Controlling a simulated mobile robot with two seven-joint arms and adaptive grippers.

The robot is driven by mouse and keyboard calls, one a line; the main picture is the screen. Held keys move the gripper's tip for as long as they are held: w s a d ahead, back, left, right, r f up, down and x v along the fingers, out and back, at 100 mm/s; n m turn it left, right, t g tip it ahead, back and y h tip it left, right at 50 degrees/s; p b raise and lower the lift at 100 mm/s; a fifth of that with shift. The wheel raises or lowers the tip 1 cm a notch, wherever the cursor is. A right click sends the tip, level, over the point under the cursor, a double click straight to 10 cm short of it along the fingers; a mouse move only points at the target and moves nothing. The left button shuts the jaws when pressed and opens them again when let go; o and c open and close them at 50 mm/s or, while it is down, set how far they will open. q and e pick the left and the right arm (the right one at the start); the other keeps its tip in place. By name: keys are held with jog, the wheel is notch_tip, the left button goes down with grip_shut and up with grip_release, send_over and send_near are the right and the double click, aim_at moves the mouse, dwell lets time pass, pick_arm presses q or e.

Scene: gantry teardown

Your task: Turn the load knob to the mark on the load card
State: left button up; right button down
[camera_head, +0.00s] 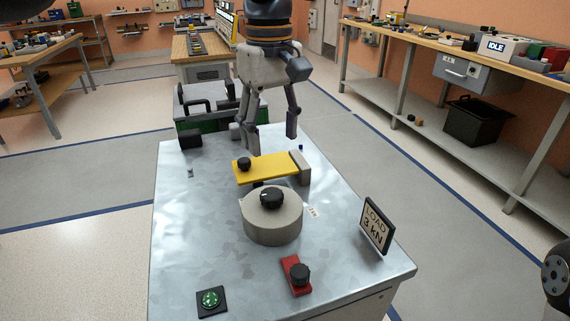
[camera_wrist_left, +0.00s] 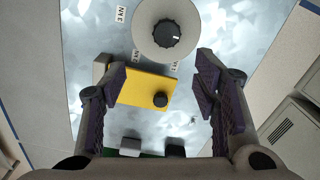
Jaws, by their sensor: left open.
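The load knob (camera_head: 271,197) is black and sits on top of a round grey drum (camera_head: 272,224). It also shows in the left wrist view (camera_wrist_left: 166,34), where its white pointer line points right. The load card (camera_head: 376,225) reads LOAD 3 kN and stands at the table's right edge. Small white labels lie around the drum; one, upside down in the left wrist view, seems to read 3 kN (camera_wrist_left: 120,14). My left gripper (camera_head: 271,138) is open and empty, beyond the drum and above the far part of the table.
A yellow plate (camera_head: 265,167) with a black knob and a grey end block lies just beyond the drum. A red piece with a black knob (camera_head: 298,274) and a green button (camera_head: 211,300) are at the near side. The metal table's left side (camera_head: 185,230) is clear.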

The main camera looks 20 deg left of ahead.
aim_at(271, 192)
pick_arm(q)
jog(key=shift+s+f, duration=0.4)
jog(key=shift+f, duration=0.25)
jog(key=shift+s+f, duration=0.4)
jog(key=shift+f, duration=0.2)
notch_tip(271, 192, down, 9)
jog(key=shift+c, duration=0.5)
jog(key=c, duration=1.1)
